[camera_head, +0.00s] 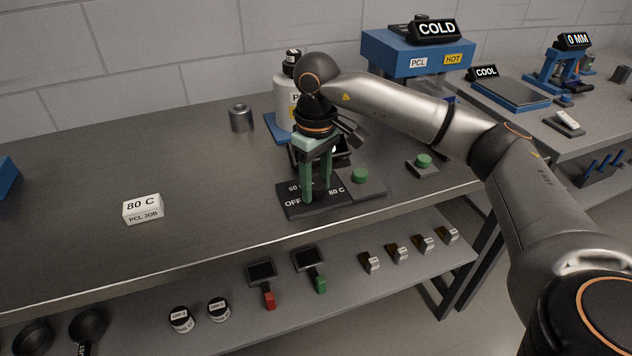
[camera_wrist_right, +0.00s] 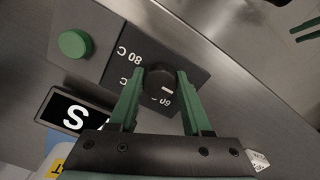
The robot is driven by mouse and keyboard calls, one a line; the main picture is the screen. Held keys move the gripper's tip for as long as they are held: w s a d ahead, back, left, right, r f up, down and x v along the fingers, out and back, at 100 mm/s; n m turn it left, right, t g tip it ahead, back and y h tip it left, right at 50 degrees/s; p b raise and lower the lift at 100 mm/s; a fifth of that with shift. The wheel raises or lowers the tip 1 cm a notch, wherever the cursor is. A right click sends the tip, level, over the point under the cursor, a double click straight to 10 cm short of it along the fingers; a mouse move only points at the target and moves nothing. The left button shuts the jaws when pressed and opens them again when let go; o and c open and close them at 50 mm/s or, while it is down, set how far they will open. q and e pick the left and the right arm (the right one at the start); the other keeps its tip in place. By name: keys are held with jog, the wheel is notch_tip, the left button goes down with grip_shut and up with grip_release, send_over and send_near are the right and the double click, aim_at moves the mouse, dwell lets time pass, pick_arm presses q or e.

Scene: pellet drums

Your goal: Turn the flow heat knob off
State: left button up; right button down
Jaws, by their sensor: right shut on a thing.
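The flow heat knob (camera_wrist_right: 159,78) is a round black knob with a white mark, seen in the right wrist view. It sits on a dark plate (camera_head: 294,207) with labels OFF, 60 and 80 C on the table. My right gripper (camera_head: 317,194) points down over this plate, and its green fingers hide the knob in the head view. In the right wrist view the fingers of my right gripper (camera_wrist_right: 159,97) are on both sides of the knob, shut on it. My left gripper is not in view.
A green button (camera_head: 359,175) is right beside the dial plate, and another green button (camera_head: 424,160) is further right. A white bottle (camera_head: 284,100) stands behind my gripper. A white 80 C block (camera_head: 143,209) lies left, with clear table around it.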

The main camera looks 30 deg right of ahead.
aim_at(316, 183)
jog(key=shift+c, duration=1.7)
grip_release()
pick_arm(q)
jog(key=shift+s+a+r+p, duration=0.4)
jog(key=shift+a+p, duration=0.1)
jog(key=shift+p, duration=0.3)
pick_arm(e)
notch_tip(316, 183, up, 13)
jog(key=shift+f, duration=0.2)
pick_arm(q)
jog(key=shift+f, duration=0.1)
